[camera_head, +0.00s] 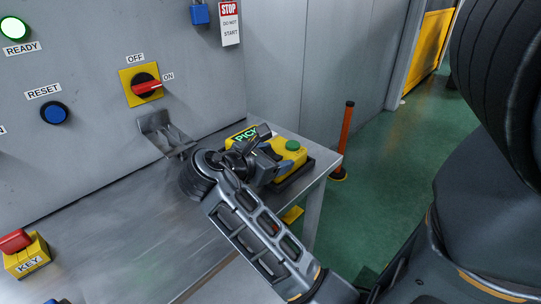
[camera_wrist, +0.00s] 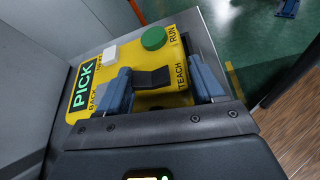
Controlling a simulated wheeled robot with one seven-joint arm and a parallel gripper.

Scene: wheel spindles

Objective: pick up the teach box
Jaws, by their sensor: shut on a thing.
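The teach box is a yellow box with a lit green PICK display, a green button and BACK, RUN and TEACH labels. In the head view the teach box (camera_head: 289,157) is at the right end of the grey bench, partly hidden by my gripper (camera_head: 258,160). In the wrist view the teach box (camera_wrist: 188,58) lies ahead.
The grey bench (camera_head: 110,235) is bare in the middle. A yellow KEY box (camera_head: 27,258) with a red top sits at its left. A panel with a red OFF/ON switch (camera_head: 146,86) stands behind. An orange post (camera_head: 346,140) rises from the green floor (camera_head: 390,170) beyond the bench.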

